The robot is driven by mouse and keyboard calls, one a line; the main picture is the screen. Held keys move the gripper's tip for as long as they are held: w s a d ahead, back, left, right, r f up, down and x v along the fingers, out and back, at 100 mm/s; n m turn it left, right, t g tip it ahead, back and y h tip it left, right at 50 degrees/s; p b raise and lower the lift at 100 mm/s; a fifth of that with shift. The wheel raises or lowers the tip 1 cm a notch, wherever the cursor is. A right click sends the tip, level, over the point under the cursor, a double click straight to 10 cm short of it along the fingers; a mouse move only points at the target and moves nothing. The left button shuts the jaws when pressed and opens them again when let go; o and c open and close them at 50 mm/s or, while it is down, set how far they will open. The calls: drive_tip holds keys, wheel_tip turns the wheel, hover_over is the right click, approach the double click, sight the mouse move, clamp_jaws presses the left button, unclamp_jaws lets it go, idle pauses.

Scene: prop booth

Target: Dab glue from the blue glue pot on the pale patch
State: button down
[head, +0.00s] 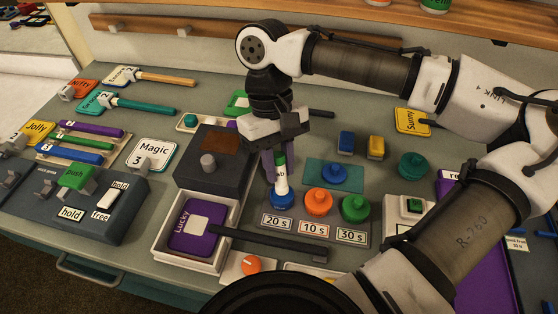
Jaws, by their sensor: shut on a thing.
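My gripper (279,158) points down above the blue glue pot (283,201) and is shut on a dabber (281,176) with a green band and a white lower part. The dabber is upright, and its lower end meets the pot's top; I cannot tell how deep it reaches. The pot stands behind the "20 s" label. A blue knobbed lid (333,174) lies on a teal mat. The pale patch (196,225) is on a purple "Lucky" card (188,244) in a white tray (164,255), left and in front of the pot.
Orange (318,203) and green (355,208) lidded pots stand to the right of the blue pot. A dark box with a grey knob (208,163) stands behind the tray. A long dark bar (268,244) reaches from the card rightward.

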drive_tip(key=shift+f, duration=0.55)
idle(2.1)
wheel_tip(320, 180, up, 7)
drive_tip(key=p, duration=0.8)
drive_tip(key=shift+r, duration=0.15)
idle(0.7)
